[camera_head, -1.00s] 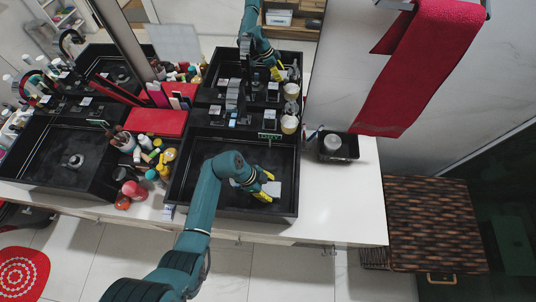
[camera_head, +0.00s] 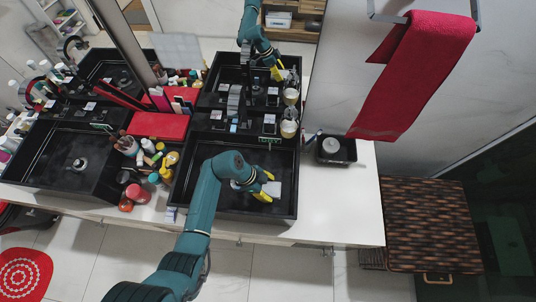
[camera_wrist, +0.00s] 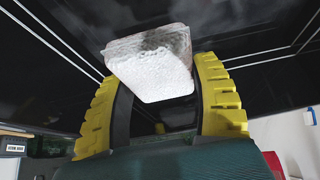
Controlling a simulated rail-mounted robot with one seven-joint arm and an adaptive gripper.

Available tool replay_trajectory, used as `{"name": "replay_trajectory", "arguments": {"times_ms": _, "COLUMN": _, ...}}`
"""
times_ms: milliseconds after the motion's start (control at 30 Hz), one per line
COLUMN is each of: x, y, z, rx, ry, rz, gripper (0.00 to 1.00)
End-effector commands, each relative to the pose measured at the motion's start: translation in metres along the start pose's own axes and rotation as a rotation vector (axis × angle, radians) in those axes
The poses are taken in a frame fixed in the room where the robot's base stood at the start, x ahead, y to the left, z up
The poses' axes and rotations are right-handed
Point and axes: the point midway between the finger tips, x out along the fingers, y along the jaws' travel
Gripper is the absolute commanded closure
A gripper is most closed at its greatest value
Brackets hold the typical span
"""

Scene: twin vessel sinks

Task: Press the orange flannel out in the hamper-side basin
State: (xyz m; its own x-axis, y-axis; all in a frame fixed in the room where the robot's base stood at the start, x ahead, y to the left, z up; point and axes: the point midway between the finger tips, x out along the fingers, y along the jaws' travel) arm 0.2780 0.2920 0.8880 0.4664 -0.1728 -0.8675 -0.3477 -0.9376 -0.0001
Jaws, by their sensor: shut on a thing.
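My gripper (camera_head: 268,186) is down inside the right-hand black basin (camera_head: 200,184), the one nearer the woven hamper (camera_head: 432,225). I see no orange flannel in either view; the thing held looks white. Whether the cloth touches the basin floor cannot be told.
The left black basin (camera_head: 50,165) holds only its drain fitting. Several bottles and jars (camera_head: 150,165) crowd the counter between the basins. A small black tray (camera_head: 336,150) stands right of the basin. A red towel (camera_head: 425,75) hangs at the right. The counter's front right (camera_head: 345,205) is clear.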

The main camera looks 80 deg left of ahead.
Motion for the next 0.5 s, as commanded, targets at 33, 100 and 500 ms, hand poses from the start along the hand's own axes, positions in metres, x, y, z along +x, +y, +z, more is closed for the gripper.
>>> {"name": "replay_trajectory", "arguments": {"times_ms": 33, "x": -0.003, "y": 0.0, "z": -0.002, "rx": 0.001, "ry": 0.0, "rz": 0.0, "gripper": 0.73}}
{"name": "replay_trajectory", "arguments": {"times_ms": 100, "x": -0.004, "y": 0.0, "z": -0.003, "rx": 0.001, "ry": 0.0, "rz": 0.001, "gripper": 0.73}}
{"name": "replay_trajectory", "arguments": {"times_ms": 500, "x": -0.013, "y": 0.001, "z": -0.011, "rx": 0.005, "ry": 0.0, "rz": 0.004, "gripper": 0.73}}
